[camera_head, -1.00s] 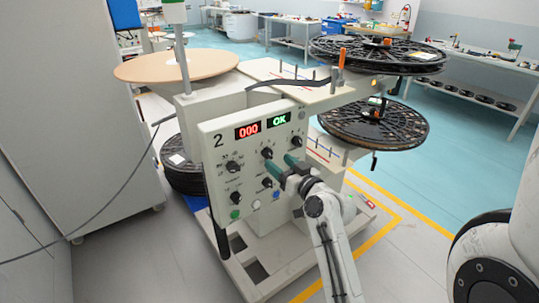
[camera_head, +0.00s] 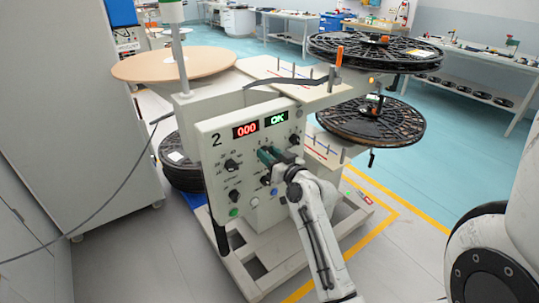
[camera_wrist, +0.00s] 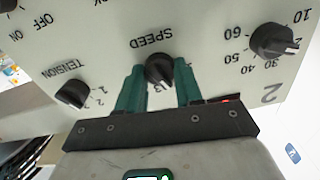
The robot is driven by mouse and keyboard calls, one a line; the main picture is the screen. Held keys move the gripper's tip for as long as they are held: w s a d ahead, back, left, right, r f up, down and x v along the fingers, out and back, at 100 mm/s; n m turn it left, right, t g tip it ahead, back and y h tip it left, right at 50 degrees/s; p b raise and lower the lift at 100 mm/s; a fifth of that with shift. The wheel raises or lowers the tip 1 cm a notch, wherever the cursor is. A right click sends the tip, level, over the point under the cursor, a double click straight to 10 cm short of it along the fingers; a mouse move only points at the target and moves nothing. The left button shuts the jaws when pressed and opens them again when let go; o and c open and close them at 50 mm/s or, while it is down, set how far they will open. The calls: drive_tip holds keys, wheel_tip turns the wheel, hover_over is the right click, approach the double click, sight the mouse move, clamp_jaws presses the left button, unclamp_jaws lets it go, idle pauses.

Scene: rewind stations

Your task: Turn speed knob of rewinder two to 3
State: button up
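Rewinder two is a pale panel (camera_head: 215,190) marked 2, with red 000 and green OK displays. The black speed knob (camera_wrist: 159,70) sits under the word SPEED, upside down in the wrist view. My gripper (camera_wrist: 159,66) has its two teal fingers on either side of this knob, open, with only a slim gap seen at each side. Its pale pointer line is toward the lower side in the wrist view; the exact number is partly hidden by the fingers. In the head view my gripper (camera_head: 267,156) is at the panel and covers the speed knob.
The tension knob (camera_wrist: 73,94) is to the left of the fingers in the wrist view and a numbered knob (camera_wrist: 274,41) to the right. Black reels (camera_head: 375,52) overhang to the right of the panel. A grey cabinet (camera_head: 80,110) stands at the left.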

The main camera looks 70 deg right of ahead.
drive_tip(key=c, duration=0.5)
drive_tip(key=shift+m, duration=0.4)
drive_tip(key=m+p, duration=0.1)
drive_tip(key=m, duration=0.3)
drive_tip(key=shift+m+p, duration=0.75)
drive_tip(key=shift+m, duration=1.15)
drive_tip(key=shift+d+f, duration=0.1)
drive_tip(key=o, duration=1)
